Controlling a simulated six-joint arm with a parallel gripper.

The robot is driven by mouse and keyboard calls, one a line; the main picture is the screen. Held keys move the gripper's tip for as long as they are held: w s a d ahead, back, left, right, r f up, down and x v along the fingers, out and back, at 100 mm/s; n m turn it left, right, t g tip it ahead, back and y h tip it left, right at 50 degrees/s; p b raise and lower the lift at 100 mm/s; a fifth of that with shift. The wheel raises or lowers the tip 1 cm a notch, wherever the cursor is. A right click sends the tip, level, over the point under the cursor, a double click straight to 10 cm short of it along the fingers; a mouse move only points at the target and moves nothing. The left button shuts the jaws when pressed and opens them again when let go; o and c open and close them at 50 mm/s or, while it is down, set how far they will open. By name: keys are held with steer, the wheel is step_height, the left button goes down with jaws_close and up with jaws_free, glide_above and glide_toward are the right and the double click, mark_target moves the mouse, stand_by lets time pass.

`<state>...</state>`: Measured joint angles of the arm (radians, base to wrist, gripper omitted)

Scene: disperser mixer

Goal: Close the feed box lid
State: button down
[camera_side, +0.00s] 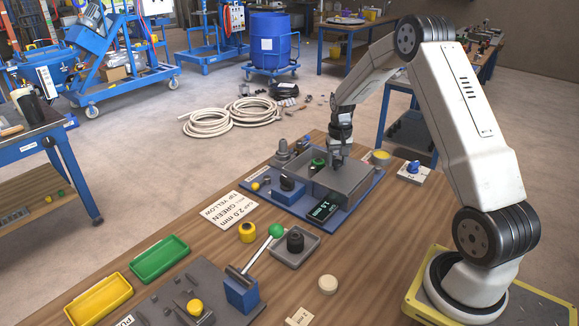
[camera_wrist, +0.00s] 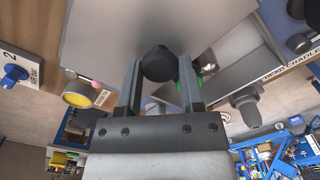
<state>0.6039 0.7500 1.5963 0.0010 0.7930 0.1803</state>
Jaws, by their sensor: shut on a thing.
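The grey feed box (camera_side: 352,186) stands on a blue base on the wooden bench in the side view. My gripper (camera_side: 337,158) is over it, pointing down. In the wrist view, my gripper (camera_wrist: 158,80) has its two fingers on either side of a round black knob (camera_wrist: 158,62) and is shut on it. The knob is on a flat grey metal plate, the lid (camera_wrist: 110,30), which fills the upper middle. Right of the plate, a gap shows lighter metal and a green part. The side view is too small to tell the lid's exact position.
A green-topped part (camera_side: 318,165) is close left of my gripper. The blue base (camera_side: 283,203) also carries a black knob and a small display (camera_side: 323,210). A lever with a green ball (camera_side: 276,231) stands nearer the camera. A yellow-topped part (camera_side: 381,156) is to the right.

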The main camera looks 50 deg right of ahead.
steer(key=w, duration=1)
steer(key=shift+w, duration=0.8)
steer(key=shift+c, duration=1.1)
jaws_free()
steer(key=shift+r, duration=0.1)
step_height(320, 180, up, 8)
steer(key=shift+a, duration=0.15)
